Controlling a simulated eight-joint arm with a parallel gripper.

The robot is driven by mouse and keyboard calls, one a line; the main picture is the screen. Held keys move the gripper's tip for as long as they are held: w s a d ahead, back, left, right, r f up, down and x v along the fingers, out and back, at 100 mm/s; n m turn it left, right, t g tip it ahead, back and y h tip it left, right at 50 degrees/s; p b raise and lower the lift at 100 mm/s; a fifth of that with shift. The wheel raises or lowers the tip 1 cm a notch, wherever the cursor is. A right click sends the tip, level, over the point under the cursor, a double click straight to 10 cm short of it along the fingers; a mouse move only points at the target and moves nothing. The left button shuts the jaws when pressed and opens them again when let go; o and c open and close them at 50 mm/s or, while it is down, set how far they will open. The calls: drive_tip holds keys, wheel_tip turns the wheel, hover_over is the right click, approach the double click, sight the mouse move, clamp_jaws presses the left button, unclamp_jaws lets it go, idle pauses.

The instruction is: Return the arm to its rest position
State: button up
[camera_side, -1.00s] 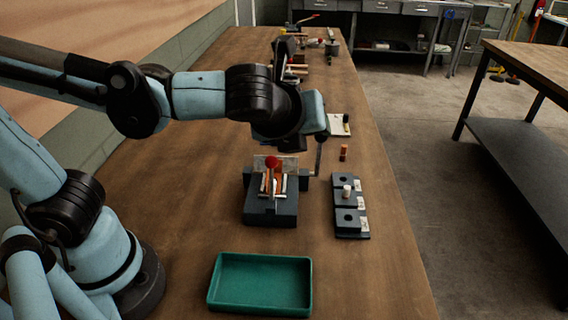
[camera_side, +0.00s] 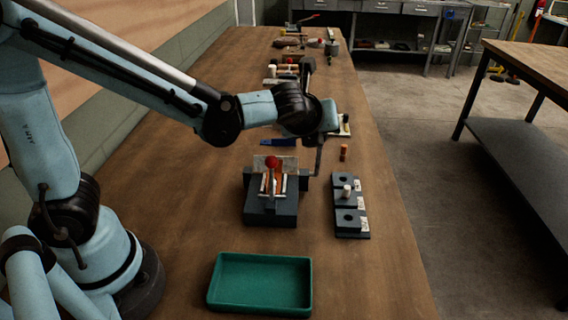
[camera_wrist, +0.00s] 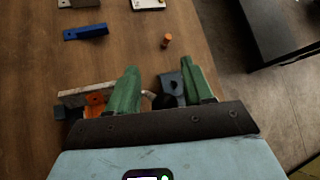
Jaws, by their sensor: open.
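My gripper (camera_wrist: 162,82) shows two green fingers spread apart with nothing between them in the wrist view. In the side view my gripper (camera_side: 319,158) hangs at the end of the arm, above the bench between the dark fixture and the block rack. The dark fixture (camera_side: 270,208) holds orange and pale parts with a red ball on top. In the wrist view, part of the fixture (camera_wrist: 94,99) shows beside the left finger, and the rest is hidden by my gripper. My arm reaches across the bench from the left, with its elbow bent.
A green tray (camera_side: 260,259) stands at the front of the bench. A dark rack with holes (camera_side: 345,222) holds a white peg (camera_side: 347,190). An orange cylinder (camera_side: 343,152) stands behind it. A blue piece (camera_side: 278,142) lies behind the fixture. Clutter sits farther back.

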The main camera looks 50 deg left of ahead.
drive_tip(key=w+a+f+n+g+h, duration=0.1)
drive_tip(key=w+a+f+g+h, duration=0.1)
drive_tip(key=w+a+g+h, duration=0.4)
drive_tip(key=shift+w+a+f+n, duration=0.35)
drive_tip(key=shift+w+a, duration=0.25)
drive_tip(key=shift+a, duration=0.2)
idle(0.4)
idle(0.4)
